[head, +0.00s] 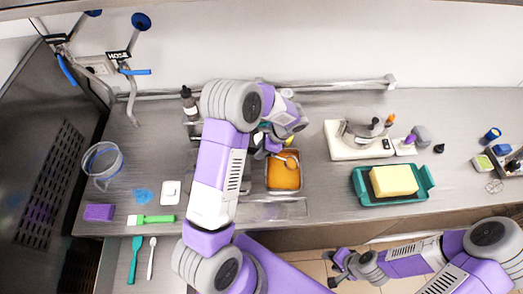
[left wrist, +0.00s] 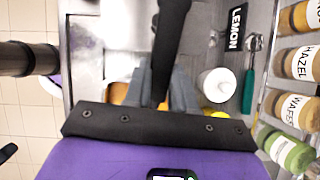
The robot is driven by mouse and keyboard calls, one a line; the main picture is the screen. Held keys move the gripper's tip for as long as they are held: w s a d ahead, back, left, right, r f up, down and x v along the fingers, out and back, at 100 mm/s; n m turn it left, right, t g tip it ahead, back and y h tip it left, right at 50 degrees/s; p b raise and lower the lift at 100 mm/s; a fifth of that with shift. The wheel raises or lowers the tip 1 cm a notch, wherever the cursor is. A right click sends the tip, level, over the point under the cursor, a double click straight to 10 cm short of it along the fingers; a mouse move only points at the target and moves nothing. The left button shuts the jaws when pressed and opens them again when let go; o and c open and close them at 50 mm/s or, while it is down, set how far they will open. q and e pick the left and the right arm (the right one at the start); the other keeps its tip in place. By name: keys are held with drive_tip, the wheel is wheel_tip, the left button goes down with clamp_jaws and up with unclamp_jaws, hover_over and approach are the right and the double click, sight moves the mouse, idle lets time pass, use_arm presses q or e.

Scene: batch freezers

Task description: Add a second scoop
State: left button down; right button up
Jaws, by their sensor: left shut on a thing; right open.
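A metal pan (head: 284,189) holds orange gelato (head: 284,175) at the middle of the counter. My left gripper (head: 274,146) is above the pan's back edge, partly hidden by my own arm. It is shut on a thin tool that looks like a scoop; a pale curved part (head: 291,158) shows over the back of the gelato. In the left wrist view a dark bar (left wrist: 170,45) stands between the grey fingers, and some orange (left wrist: 120,93) shows beside them. I cannot tell whether the scoop carries gelato. My right gripper (head: 338,270) is open and empty, low in front of the counter.
A green tray (head: 428,183) with a yellow block (head: 393,180) and a white appliance (head: 350,145) stand right of the pan. A white-topped container (left wrist: 217,85) and labelled jars (left wrist: 297,62) show in the left wrist view. A clear jug (head: 102,162) stands at the left.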

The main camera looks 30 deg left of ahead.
sight(251, 150)
use_arm(q)
drive_tip(key=shift+r, duration=0.5)
drive_tip(key=h, duration=0.1)
drive_tip(key=s+a+t+h, duration=0.1)
drive_tip(key=a, duration=0.1)
drive_tip(key=shift+s+a+f+t+h, duration=0.2)
drive_tip(key=shift+s+f+t+h, duration=0.1)
drive_tip(key=shift+h, duration=0.1)
drive_tip(key=shift+a+h, duration=0.1)
drive_tip(key=shift+h, duration=0.2)
drive_tip(key=shift+t, duration=0.3)
drive_tip(key=shift+s+f, duration=0.15)
